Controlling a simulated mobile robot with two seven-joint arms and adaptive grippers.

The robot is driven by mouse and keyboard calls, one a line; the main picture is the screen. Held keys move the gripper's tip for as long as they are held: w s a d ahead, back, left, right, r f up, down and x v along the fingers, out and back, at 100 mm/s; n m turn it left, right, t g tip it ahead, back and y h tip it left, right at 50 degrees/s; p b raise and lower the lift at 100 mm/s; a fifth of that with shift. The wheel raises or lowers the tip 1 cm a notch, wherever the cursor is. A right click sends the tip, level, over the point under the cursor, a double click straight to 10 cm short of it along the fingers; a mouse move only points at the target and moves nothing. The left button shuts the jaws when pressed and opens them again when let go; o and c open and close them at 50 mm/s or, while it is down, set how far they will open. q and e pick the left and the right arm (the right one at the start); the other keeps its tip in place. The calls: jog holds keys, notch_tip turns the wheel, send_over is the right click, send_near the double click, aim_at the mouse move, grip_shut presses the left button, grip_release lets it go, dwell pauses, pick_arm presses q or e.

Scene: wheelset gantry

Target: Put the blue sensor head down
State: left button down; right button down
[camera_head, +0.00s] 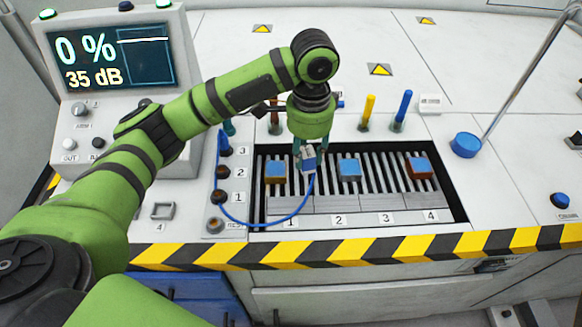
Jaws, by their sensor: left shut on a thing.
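The blue sensor head (309,165) is a small blue and white piece with a blue cable (262,223) hanging from it. My left gripper (307,152) comes down from above and is shut on it. It is held over the slatted recess, between two blocks; I cannot tell whether it touches the slats. The cable loops down and left to the column of sockets marked 3, 2, 1 and REST (215,225). The fingers and arm partly hide the head. My right gripper is not in view.
In the slatted recess (390,205), numbered 1 to 4, sit a yellowish block (276,172), a blue-topped grey block (350,170) and a reddish block (419,168). Behind stand yellow (368,110) and blue (403,108) handles. A display (113,55) reads 0 %, 35 dB.

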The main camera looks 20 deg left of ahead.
pick_arm(q)
jog(key=shift+w+d+f+m, duration=0.15)
jog(key=shift+w+m, duration=0.35)
jog(key=shift+m, duration=0.5)
jog(key=shift+w+m, duration=0.2)
jog(key=shift+m, duration=0.1)
jog(key=shift+w+a+f, duration=0.15)
jog(key=shift+a+f, duration=0.05)
jog(key=shift+f, duration=0.1)
jog(key=w+a+f, duration=0.1)
jog(key=a+f, duration=0.1)
jog(key=a, duration=0.1)
jog(key=w+a+f, duration=0.1)
jog(key=a+f, duration=0.1)
jog(key=a, duration=0.1)
jog(key=w+a+f, duration=0.1)
jog(key=a+f, duration=0.1)
jog(key=a, duration=0.2)
jog(key=shift+w+f, duration=0.15)
jog(key=shift+w, duration=0.1)
jog(key=shift+a+f, duration=0.2)
jog(key=shift+f+p, duration=0.4)
jog(key=shift+f, duration=1.5)
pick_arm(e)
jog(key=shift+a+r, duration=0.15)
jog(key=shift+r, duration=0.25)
pick_arm(q)
jog(key=shift+f, duration=0.1)
